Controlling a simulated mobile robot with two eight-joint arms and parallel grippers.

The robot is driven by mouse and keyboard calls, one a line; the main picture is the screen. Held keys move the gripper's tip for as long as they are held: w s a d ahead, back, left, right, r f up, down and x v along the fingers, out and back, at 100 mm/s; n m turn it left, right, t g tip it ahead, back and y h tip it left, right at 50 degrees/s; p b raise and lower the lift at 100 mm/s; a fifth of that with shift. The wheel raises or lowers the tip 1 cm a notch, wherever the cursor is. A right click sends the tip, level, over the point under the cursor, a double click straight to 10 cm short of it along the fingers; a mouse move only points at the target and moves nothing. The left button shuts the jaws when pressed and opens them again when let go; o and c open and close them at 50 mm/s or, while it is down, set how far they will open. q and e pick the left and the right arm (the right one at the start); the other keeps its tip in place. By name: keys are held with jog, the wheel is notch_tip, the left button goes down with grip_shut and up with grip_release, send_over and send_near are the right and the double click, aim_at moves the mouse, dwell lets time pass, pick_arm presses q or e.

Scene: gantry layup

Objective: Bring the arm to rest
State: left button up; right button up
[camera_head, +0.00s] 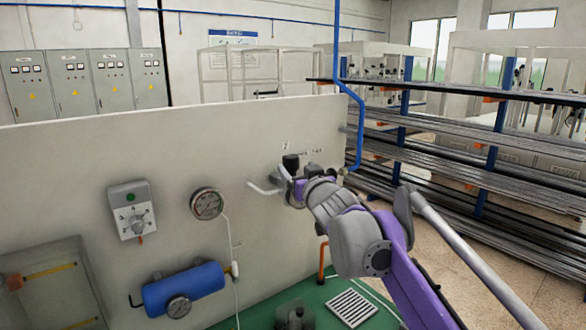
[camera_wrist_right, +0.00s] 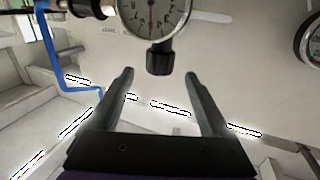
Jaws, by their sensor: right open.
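My right arm (camera_head: 345,225) reaches from the lower right toward the pale wall panel (camera_head: 90,165). My right gripper (camera_head: 287,180) is close to the panel near its right end; its fingertips are hard to make out in the head view. In the wrist view the right gripper (camera_wrist_right: 160,78) is open, with its two dark fingers apart and nothing held between them. A round gauge (camera_wrist_right: 152,15) with a black fitting (camera_wrist_right: 159,60) below it lies ahead of the fingertips. I cannot tell whether a finger touches it. My left gripper is not in view.
The panel carries a gauge (camera_head: 207,203), a switch box (camera_head: 132,209) and a blue cylinder (camera_head: 184,289). A blue pipe (camera_head: 360,120) runs down beside the panel's right end. A rack of long bars (camera_head: 440,150) stands at right. A floor grate (camera_head: 352,308) lies below the arm.

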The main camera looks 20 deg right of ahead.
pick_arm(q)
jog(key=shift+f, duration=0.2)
pick_arm(e)
jog(key=shift+s, duration=0.7)
jog(key=s+a+f+g, duration=0.1)
jog(key=s+f+g, duration=0.5)
jog(key=s+f, duration=1.2)
jog(key=s+a+f+g, duration=0.2)
jog(key=s+f+g, duration=0.4)
jog(key=s+f, duration=1.3)
notch_tip(320, 180, down, 6)
jog(key=shift+f+g, duration=0.15)
jog(key=shift+g, duration=0.15)
jog(key=shift+w+d, duration=0.15)
